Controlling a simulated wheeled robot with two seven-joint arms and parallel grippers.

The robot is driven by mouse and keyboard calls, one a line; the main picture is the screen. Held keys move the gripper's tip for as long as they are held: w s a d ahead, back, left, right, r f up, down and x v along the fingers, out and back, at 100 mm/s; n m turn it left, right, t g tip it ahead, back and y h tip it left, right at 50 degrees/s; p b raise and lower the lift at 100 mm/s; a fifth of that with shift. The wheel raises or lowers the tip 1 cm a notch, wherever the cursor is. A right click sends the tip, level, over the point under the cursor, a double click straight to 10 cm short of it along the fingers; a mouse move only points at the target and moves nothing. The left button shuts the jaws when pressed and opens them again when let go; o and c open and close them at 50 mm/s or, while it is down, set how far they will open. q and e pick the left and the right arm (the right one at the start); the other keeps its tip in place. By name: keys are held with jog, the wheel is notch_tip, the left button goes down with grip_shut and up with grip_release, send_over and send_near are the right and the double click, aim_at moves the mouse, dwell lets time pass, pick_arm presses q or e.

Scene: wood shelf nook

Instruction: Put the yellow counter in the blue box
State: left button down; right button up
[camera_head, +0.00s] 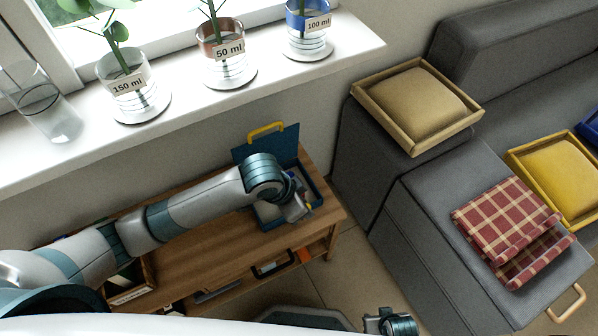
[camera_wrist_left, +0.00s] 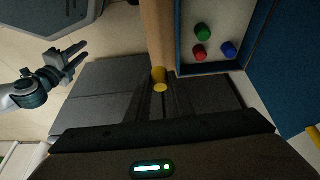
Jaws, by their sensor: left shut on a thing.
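The blue box (camera_head: 262,218) stands on a low wooden table with its lid (camera_head: 283,143) raised, a yellow handle on top. In the left wrist view the box's blue wall (camera_wrist_left: 210,67) encloses a pale floor with a green counter (camera_wrist_left: 203,33), a red counter (camera_wrist_left: 199,52) and a blue counter (camera_wrist_left: 229,49). In the wrist view the counter appears just outside the box wall. My right gripper (camera_wrist_left: 76,58) is open and empty, away from the box.
The wooden table (camera_head: 205,258) has a lower shelf holding items. A windowsill (camera_head: 200,115) with labelled plant pots and a glass runs behind it. A grey sofa (camera_head: 425,215) on the right bears cushion trays and a checked cloth (camera_head: 505,220). Floor is clear between table and sofa.

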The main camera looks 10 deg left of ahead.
pick_arm(q)
jog(key=shift+s+r, duration=0.1)
jog(key=shift+r, duration=0.15)
pick_arm(e)
jog(key=shift+d+f, duration=0.2)
jog(key=shift+d, duration=0.2)
pick_arm(q)
jog(key=w+a+f, duration=0.1)
jog(key=a+f, duration=0.1)
jog(key=a, duration=0.1)
jog(key=w+a+f, duration=0.1)
jog(key=a+f, duration=0.1)
jog(key=a, duration=0.1)
jog(key=w+a+f, duration=0.2)
jog(key=a, duration=0.2)
jog(key=shift+w+f, duration=0.1)
jog(key=shift+f, duration=0.15)
jog(key=shift+w+a+f, duration=0.25)
jog(key=shift+a, duration=0.15)
pick_arm(e)
jog(key=shift+w+a+r, duration=0.15)
jog(key=shift+w+r, duration=0.25)
jog(key=shift+r, duration=0.25)
